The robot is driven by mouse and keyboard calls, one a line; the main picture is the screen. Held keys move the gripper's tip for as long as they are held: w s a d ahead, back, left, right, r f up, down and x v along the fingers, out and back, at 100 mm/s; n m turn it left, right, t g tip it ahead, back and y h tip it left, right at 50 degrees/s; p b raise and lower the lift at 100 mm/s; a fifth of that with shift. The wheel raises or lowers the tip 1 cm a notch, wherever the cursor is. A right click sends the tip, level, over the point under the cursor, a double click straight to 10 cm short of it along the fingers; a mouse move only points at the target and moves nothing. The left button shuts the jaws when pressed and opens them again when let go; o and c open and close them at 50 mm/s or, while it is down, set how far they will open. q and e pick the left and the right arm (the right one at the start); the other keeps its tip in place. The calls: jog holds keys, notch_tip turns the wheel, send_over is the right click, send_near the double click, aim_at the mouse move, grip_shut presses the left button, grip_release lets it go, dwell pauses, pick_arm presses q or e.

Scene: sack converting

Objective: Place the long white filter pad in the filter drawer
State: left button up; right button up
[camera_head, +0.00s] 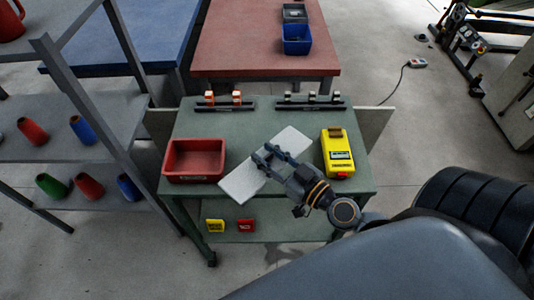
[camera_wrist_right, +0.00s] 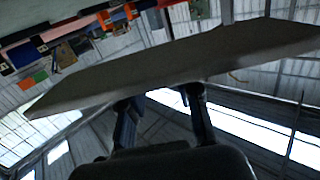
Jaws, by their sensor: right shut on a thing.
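The long white filter pad (camera_head: 239,184) is over the green table, lying diagonally between a red bin and a yellow device in the head view. My right gripper (camera_head: 268,157) is shut on the pad near its middle. In the right wrist view the pad (camera_wrist_right: 170,68) spans most of the picture, and the fingers of my right gripper (camera_wrist_right: 160,100) reach its lower edge. I cannot tell from the head view how far the pad is above the table top. No filter drawer can be made out for sure. My left gripper is not in view.
The green table (camera_head: 262,115) also holds the red bin (camera_head: 193,178), the yellow device (camera_head: 338,160) and two dark racks at the back. A grey shelf (camera_head: 85,155) with coloured cones stands left. Red and blue tables stand behind.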

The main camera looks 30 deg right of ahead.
aim_at(267, 157)
jog(key=w+f+b, duration=0.1)
jog(key=w+d+f, duration=0.1)
jog(key=f, duration=0.1)
jog(key=w+f+b, duration=0.1)
jog(key=shift+d+f+b, duration=0.35)
jog(key=shift+f, duration=0.05)
pick_arm(q)
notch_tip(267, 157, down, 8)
jog(key=b, duration=0.3)
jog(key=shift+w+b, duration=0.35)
jog(key=shift+b, duration=0.05)
pick_arm(e)
jog(key=f, duration=0.3)
jog(key=shift+w+d+f, duration=0.15)
jog(key=shift+w+f, duration=0.1)
jog(key=shift+f, duration=0.05)
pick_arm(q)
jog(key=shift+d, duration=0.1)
pick_arm(e)
jog(key=shift+f, duration=0.15)
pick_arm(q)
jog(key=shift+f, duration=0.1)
pick_arm(e)
jog(key=o, duration=1)
jog(key=shift+o, duration=0.2)
